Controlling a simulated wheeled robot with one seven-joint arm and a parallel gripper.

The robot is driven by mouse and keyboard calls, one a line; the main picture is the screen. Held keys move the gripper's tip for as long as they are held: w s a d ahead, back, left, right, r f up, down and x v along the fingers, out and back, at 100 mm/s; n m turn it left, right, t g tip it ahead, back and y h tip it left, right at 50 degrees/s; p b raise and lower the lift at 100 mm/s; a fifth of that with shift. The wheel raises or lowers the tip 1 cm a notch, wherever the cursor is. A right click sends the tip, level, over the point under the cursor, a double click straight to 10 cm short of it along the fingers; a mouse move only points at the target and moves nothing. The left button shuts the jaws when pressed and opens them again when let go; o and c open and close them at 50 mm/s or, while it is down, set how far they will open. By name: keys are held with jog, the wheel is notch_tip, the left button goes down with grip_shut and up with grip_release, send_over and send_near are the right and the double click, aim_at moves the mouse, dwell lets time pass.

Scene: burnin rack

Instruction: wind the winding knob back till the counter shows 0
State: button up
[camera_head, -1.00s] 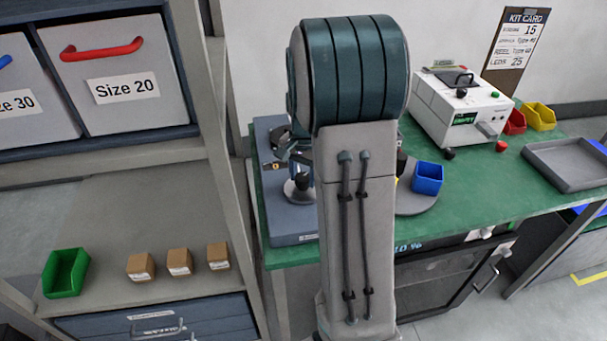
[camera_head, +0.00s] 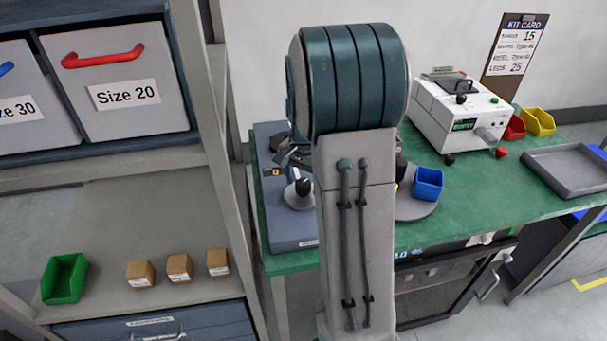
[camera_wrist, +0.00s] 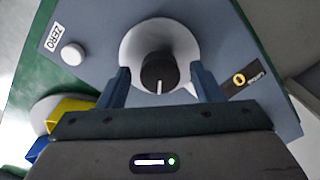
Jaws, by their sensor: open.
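The winding knob (camera_wrist: 159,72) is black with a white pointer line and sits on a pale round disc (camera_wrist: 185,42) on the blue-grey device (camera_wrist: 105,35). It also shows in the head view (camera_head: 304,186), beside my arm. My gripper (camera_wrist: 160,76) is open, with one finger on each side of the knob; contact is not visible. The counter (camera_wrist: 240,80) is a small dark window with an orange mark, seen askew, that looks like a 0, though I cannot read it surely. A white button (camera_wrist: 72,54) is beside a ZERO label (camera_wrist: 54,38).
My arm hides the middle of the green bench (camera_head: 480,210) in the head view. A blue bin (camera_head: 429,183), a white machine (camera_head: 455,110) and a grey tray (camera_head: 570,172) stand to the right. A shelf with a green bin (camera_head: 65,278) and small boxes is at left.

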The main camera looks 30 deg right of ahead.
notch_tip(320, 180, up, 14)
jog(key=shift+s, duration=0.15)
jog(key=shift+f, duration=0.1)
dwell(0.6)
jog(key=s+a+f+n+t, duration=0.1)
jog(key=s+a+f+n, duration=0.1)
jog(key=s+a+n, duration=0.3)
jog(key=s+a+f+n+t, duration=0.1)
jog(key=s+a+f+n, duration=0.2)
jog(key=s+a+n, duration=0.3)
jog(key=s+a, duration=0.3)
jog(key=s, duration=0.4)
jog(key=shift+s+f+t, duration=0.25)
jog(key=shift+s+t, duration=0.1)
jog(key=shift+t, duration=0.05)
